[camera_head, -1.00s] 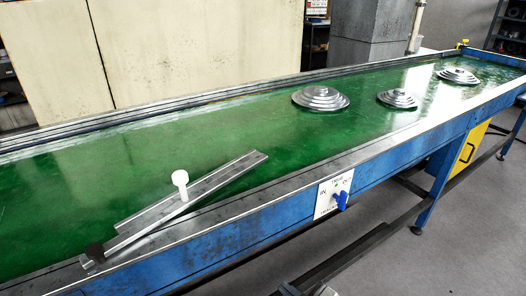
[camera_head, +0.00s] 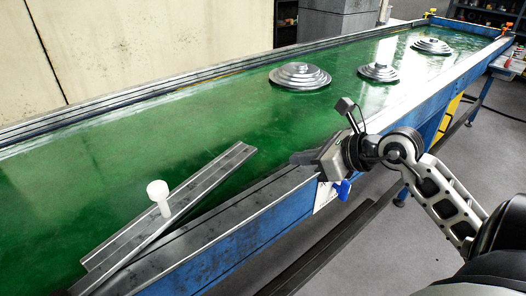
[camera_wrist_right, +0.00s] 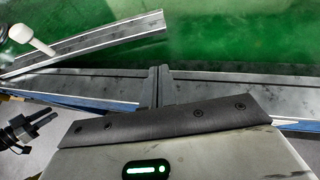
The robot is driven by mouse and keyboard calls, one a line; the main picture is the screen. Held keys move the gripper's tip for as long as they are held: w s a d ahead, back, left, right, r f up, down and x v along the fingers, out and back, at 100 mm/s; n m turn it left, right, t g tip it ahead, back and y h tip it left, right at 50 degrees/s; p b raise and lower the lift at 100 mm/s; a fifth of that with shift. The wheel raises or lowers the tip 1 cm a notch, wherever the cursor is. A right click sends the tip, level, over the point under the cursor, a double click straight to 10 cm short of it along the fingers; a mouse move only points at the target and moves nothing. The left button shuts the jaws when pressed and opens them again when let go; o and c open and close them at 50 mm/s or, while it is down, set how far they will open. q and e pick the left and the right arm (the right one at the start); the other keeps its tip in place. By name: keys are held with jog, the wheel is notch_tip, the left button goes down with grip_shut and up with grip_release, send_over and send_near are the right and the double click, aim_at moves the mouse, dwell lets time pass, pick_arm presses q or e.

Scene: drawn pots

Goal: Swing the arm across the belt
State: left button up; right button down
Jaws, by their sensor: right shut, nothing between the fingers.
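The swing arm (camera_head: 170,215) is a grey metal bar lying at a slant over the near side of the green belt (camera_head: 190,130). A white knob (camera_head: 159,196) stands up from it. The arm (camera_wrist_right: 105,36) and knob (camera_wrist_right: 32,36) also show at the upper left of the right wrist view. My right gripper (camera_head: 303,158) is shut and empty over the belt's near rail, to the right of the arm's far end and apart from it. Its closed fingers (camera_wrist_right: 160,86) point towards the belt in the wrist view. My left gripper does not show in the head view.
Three stepped metal discs, the nearest one (camera_head: 300,76), sit on the belt further right. A dark pronged part (camera_wrist_right: 30,130) at the wrist view's left edge is unclear.

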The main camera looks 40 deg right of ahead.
send_near(253, 155)
jog(key=f, duration=0.1)
jog(key=w+f, duration=0.1)
jog(key=shift+a+f+p, duration=0.15)
jog(key=shift+f+p, duration=0.2)
jog(key=w, duration=0.1)
jog(key=w+a+p, duration=0.1)
jog(key=w, duration=0.1)
jog(key=shift+w+a+f, duration=0.1)
jog(key=shift+w, duration=0.1)
jog(key=shift+w+a+f, duration=0.15)
jog(key=shift+w, duration=0.3)
